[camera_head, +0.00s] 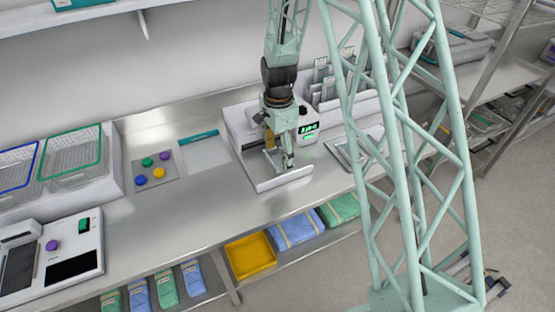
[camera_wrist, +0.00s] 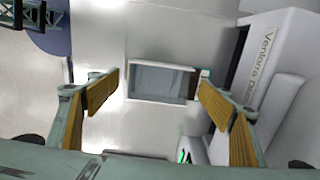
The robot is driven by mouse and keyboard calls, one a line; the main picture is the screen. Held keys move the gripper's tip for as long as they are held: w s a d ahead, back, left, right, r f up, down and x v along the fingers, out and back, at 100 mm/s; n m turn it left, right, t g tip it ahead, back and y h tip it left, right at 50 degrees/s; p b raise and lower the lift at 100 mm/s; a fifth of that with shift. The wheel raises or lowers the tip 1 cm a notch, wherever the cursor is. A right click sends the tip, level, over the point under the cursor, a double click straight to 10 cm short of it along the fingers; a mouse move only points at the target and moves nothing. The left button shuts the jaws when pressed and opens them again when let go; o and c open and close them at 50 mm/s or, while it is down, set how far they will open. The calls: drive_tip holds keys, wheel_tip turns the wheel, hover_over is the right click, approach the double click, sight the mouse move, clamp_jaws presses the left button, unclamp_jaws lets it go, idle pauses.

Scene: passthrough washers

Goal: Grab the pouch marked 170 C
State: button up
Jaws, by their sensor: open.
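No pouch with a readable 170 C mark shows in either view. Grey pouch-like packets (camera_head: 322,72) stand upright in a rack behind the white machine; their marks are too small to read. Blue (camera_head: 296,230) and green (camera_head: 338,209) wrapped packs lie on the lower shelf. My gripper (camera_head: 278,160) is above the front of the white machine, pointing down. In the wrist view my gripper (camera_wrist: 155,92) is open, its yellow-padded fingers wide apart with nothing held. Beyond them a flat grey-framed tray (camera_wrist: 160,98) lies on the steel counter.
The white machine (camera_head: 239,126) has a green-lit display (camera_head: 307,128). Left along the counter are coloured buttons (camera_head: 159,173), wire baskets (camera_head: 72,152) and a white device (camera_head: 92,238). A yellow bin (camera_head: 250,257) sits below. A lattice column stands at right.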

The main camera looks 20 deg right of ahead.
sight(278, 157)
idle(0.3)
drive_tip(key=c, duration=0.7)
drive_tip(key=shift+r, duration=0.2)
drive_tip(key=shift+r, duration=1.4)
drive_tip(key=shift+s+r, duration=0.1)
drive_tip(key=shift+r, duration=0.1)
drive_tip(key=s, duration=0.5)
drive_tip(key=s+a+r+b, duration=0.1)
drive_tip(key=s, duration=0.9)
drive_tip(key=shift+s+a+r, duration=0.2)
drive_tip(key=shift+s, duration=0.15)
